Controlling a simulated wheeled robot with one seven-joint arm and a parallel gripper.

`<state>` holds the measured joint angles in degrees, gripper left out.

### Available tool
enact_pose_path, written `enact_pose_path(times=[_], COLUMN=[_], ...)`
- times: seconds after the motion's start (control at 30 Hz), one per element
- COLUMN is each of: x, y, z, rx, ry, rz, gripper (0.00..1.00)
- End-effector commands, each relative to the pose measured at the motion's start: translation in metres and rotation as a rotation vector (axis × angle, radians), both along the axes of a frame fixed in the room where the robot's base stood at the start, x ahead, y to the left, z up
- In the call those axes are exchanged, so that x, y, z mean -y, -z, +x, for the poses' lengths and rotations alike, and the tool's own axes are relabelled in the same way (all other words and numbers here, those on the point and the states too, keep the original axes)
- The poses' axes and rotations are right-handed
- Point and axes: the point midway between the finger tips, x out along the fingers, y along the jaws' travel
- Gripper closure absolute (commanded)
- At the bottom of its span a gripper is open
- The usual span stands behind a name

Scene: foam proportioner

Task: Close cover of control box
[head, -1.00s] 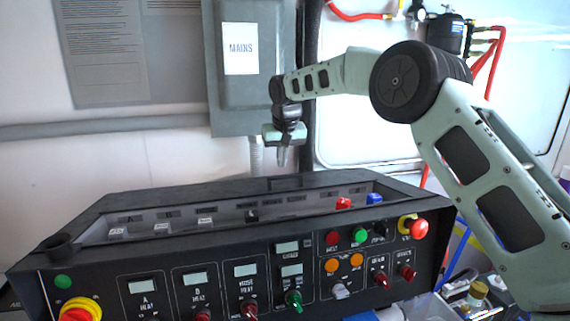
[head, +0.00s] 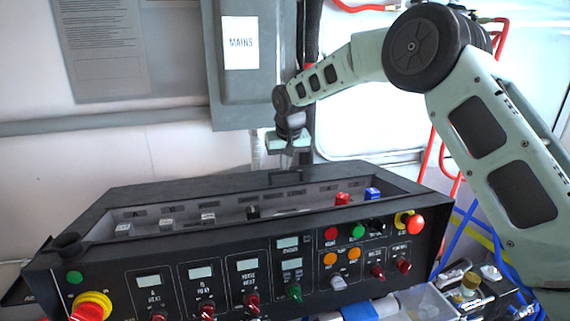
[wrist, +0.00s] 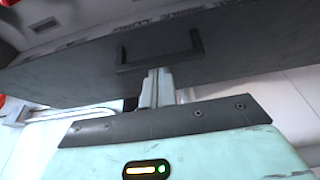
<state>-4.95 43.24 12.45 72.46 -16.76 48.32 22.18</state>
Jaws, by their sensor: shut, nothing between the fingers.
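The control box (head: 240,244) is a black console with knobs, buttons and small displays on its front. Its top recess is uncovered and shows several switches. The cover (wrist: 245,50) is a dark panel on the far side of the recess, standing open. Its black U-shaped handle (wrist: 158,62) faces the wrist camera; in the head view the handle is small and partly hidden by my gripper. My gripper (head: 286,168) points down behind the box, shut and empty. In the wrist view its fingertips (wrist: 155,78) are close to the handle's lower bar; I cannot tell if they touch.
A grey electrical box labelled MAINS (head: 240,100) is on the wall behind my gripper. Bins with loose items (head: 470,290) and blue hoses are at the lower right.

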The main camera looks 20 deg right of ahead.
Motion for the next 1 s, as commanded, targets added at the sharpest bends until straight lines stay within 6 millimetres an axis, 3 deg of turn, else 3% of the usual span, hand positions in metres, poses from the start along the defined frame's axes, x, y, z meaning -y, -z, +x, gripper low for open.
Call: enact_pose_path(times=[0.27, 0.7, 1.0], x=[0.000, -0.001, -0.001], y=[0.000, -0.015, -0.026], z=[-0.019, -0.115, -0.160], rx=[0.001, 0.000, -0.003], ry=[-0.002, -0.002, -0.002], rz=[-0.002, 0.000, -0.001], gripper=[1.00, 1.00, 1.00])
